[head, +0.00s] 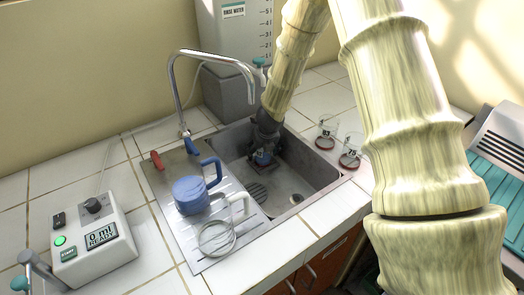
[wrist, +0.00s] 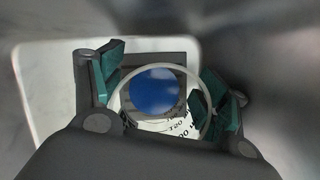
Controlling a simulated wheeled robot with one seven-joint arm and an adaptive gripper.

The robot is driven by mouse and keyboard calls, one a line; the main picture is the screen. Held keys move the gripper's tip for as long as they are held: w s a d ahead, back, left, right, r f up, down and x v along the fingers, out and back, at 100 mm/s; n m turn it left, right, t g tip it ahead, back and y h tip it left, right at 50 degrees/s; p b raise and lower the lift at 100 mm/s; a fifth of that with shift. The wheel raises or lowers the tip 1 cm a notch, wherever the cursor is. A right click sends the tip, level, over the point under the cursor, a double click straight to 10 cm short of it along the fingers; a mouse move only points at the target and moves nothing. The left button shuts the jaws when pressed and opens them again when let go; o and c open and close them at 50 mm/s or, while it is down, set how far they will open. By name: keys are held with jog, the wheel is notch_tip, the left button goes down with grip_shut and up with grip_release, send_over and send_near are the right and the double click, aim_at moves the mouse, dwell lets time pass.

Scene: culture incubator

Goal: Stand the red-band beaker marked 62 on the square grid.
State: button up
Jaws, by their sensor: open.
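My gripper (head: 265,130) points down into the sink. In the wrist view its open fingers (wrist: 160,95) stand on either side of a clear beaker with a blue disc (wrist: 155,92) inside its rim; dark print shows on its lower side.
The steel sink (head: 315,175) has walls around my gripper. A tall faucet (head: 175,90) rises behind the draining board, which holds a blue jug (head: 190,195) and a white-handled vessel (head: 216,238). A control box (head: 95,240) reads 0 ml READY at left.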

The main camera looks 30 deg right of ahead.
jog(key=shift+r, duration=0.1)
jog(key=p+v, duration=0.2)
jog(key=v, duration=1)
